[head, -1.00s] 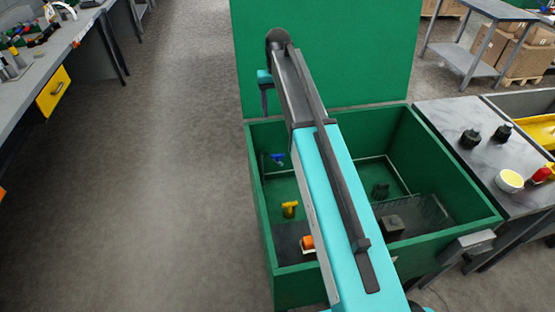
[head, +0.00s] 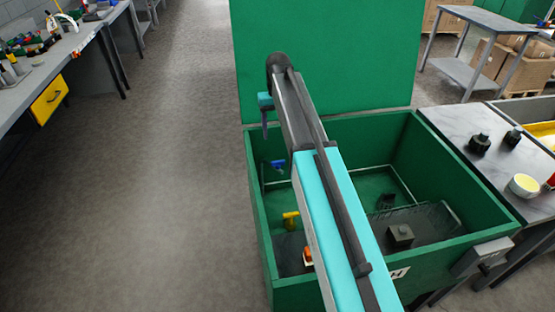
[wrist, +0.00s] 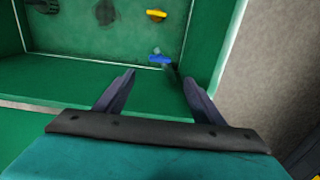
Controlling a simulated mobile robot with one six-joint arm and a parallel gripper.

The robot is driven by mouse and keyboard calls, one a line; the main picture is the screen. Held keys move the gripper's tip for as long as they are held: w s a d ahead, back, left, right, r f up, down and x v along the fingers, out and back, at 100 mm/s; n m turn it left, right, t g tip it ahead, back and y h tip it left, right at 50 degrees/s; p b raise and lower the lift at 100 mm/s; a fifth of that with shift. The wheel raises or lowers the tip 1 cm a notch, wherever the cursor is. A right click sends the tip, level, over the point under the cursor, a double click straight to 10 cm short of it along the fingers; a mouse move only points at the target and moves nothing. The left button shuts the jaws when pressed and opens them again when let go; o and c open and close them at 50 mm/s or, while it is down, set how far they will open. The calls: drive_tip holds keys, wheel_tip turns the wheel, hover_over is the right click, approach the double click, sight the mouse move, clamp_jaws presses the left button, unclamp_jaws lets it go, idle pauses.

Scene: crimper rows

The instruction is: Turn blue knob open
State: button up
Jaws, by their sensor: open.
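The blue knob (head: 278,164) is a small lever handle inside the green box, near its left wall in the head view. In the wrist view the blue knob (wrist: 160,59) lies beyond my fingertips, a little right of the gap's middle, with a grey fitting beside it. My gripper (wrist: 154,82) is open and empty, its two dark fingers spread apart and not touching the knob. In the head view my gripper (head: 265,125) hangs over the back left part of the box; its fingers are partly hidden by my arm.
The green box (head: 255,205) has high walls and a raised lid (head: 330,50). Inside are a yellow handle (head: 290,219), an orange part (head: 308,256) and a dark block (head: 399,235). A grey table (head: 490,160) with dark knobs and a bowl stands right. Floor at left is clear.

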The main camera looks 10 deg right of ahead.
sight(278, 161)
drive_tip(key=shift+f+p, duration=0.55)
drive_tip(key=shift+f, duration=6.35)
drive_tip(key=c, duration=1)
